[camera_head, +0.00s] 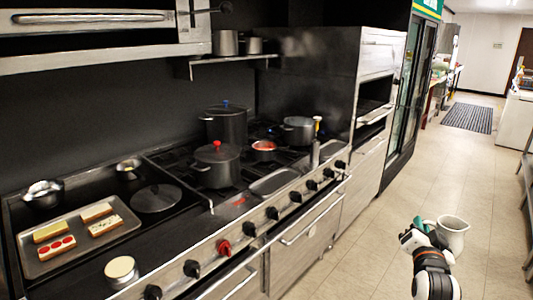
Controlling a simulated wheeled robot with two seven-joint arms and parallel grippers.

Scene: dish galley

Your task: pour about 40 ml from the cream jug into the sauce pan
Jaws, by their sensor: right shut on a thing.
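The cream jug (455,238) is a small white vessel at the lower right, upright or nearly so, out over the aisle floor. My right gripper (433,228) is shut on the jug's left side and partly hides it. What is inside the jug cannot be told. A small pan with red contents (264,146) sits on the stove, well to the left of and beyond the jug; it looks like the sauce pan. A grey pot (298,131) stands behind it to the right. My left gripper is not in view.
On the stove (180,175) stand a dark lidded pot with a red knob (217,166) and a taller pot with a blue knob (227,122). A tray of food (75,262) lies at the left. Control knobs line the front edge. The aisle floor (375,240) is clear.

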